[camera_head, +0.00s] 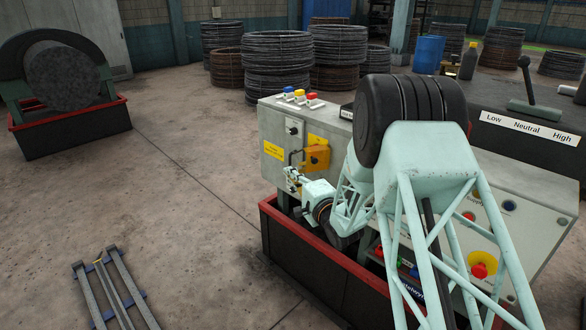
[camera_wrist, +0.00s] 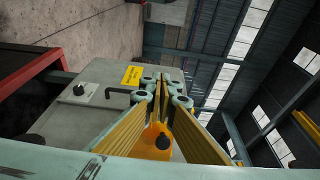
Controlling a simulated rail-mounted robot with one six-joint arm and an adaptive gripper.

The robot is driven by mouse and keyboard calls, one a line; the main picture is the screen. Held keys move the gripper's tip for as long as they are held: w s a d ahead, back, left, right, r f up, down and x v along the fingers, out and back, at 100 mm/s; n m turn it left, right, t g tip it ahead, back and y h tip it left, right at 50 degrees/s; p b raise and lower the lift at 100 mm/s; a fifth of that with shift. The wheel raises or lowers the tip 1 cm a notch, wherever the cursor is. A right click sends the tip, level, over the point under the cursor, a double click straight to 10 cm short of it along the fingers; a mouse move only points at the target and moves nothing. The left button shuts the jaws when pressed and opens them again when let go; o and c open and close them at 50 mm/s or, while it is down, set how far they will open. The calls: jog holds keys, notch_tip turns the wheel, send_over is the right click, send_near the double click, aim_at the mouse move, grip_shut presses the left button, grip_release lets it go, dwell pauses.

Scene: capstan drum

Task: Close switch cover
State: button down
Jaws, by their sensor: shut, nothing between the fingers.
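The orange-yellow switch cover (camera_head: 316,155) is on the upper part of the grey control cabinet, with a dark round part on it. I cannot tell how far it stands open. My gripper (camera_head: 291,179) is shut and empty at the cabinet's left end, below and left of the cover, near a bent black handle (camera_head: 292,157). In the wrist view the fingertips (camera_wrist: 160,82) meet, and an orange part (camera_wrist: 155,142) shows between the yellow finger pads. The fingers hide some of it. I cannot tell whether my gripper touches the cover.
The grey cabinet (camera_head: 272,125) carries coloured buttons (camera_head: 300,95) on top and a yellow label (camera_head: 273,151). It stands in a red-edged base (camera_head: 270,207). A lever (camera_head: 525,75) stands at the right. Open floor (camera_head: 180,190) lies to the left. Cable coils (camera_head: 279,65) stand behind.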

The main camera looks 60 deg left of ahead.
jog(key=s+d+p, duration=0.1)
jog(key=s+d, duration=0.2)
jog(key=s, duration=0.2)
jog(key=shift+s+d, duration=0.15)
jog(key=shift+d, duration=0.25)
